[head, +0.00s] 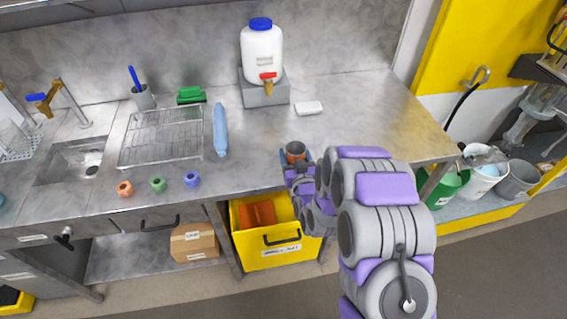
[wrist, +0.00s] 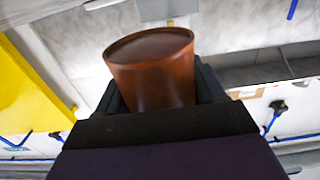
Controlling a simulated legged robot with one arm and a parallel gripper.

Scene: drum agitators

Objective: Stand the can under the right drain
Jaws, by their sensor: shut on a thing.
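A copper-brown can (head: 295,150) is between the fingers of my gripper (head: 295,160), held above the front part of the steel bench. In the wrist view the can (wrist: 152,72) stands out between the two dark fingers, and its rim shows. My gripper is shut on it. A brass outlet (head: 478,76) with a black hose hangs on the yellow panel at the right. Further right is a metal fitting (head: 530,118) with pipework, cut by the frame edge. I cannot tell which of these is the right drain.
A white jug with a red tap (head: 262,55) stands on a grey block at the back of the bench. A yellow drawer (head: 270,250) is open under the bench.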

